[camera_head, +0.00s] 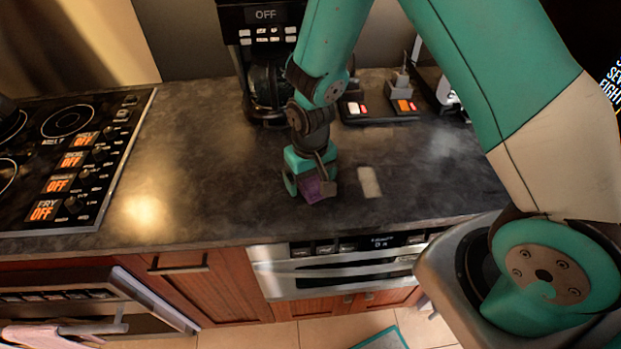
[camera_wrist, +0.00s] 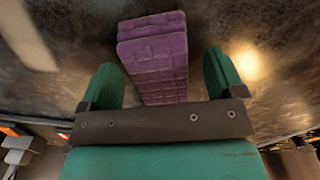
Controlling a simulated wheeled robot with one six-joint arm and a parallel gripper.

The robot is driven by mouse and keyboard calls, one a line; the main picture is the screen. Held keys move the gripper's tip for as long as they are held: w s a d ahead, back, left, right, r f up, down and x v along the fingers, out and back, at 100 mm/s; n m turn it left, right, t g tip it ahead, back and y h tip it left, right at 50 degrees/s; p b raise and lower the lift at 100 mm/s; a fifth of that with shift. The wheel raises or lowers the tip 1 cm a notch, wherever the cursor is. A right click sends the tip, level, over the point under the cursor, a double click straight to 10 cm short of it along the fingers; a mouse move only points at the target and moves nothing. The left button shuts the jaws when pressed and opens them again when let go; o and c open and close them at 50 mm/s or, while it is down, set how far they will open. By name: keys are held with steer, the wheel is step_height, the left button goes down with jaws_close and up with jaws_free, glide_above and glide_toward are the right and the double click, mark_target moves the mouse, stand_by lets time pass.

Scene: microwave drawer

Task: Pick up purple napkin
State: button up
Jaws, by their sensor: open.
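The purple napkin (camera_wrist: 156,62) is a thick, folded, quilted block on the dark counter. In the wrist view it lies between the two green fingers of my gripper (camera_wrist: 163,80), with its far end reaching beyond the fingertips. A gap shows on the right side; the left finger is close to it. In the head view the napkin (camera_head: 316,190) is partly hidden by my gripper (camera_head: 305,188), which points down at the counter. My gripper is open around the napkin. I cannot tell whether either finger touches it.
A pale sponge-like block (camera_head: 369,182) lies just right of the napkin. A coffee maker (camera_head: 265,60) and a dark tray (camera_head: 380,110) with small items stand behind. A stovetop (camera_head: 70,150) is at left. The microwave drawer (camera_head: 345,262) is below the counter's front edge.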

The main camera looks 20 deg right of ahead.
steer(key=c, duration=1.1)
steer(key=shift+r, duration=0.1)
step_height(320, 180, up, 20)
steer(key=shift+f+b, duration=0.1)
steer(key=shift+b, duration=1.15)
steer(key=shift+o, duration=0.9)
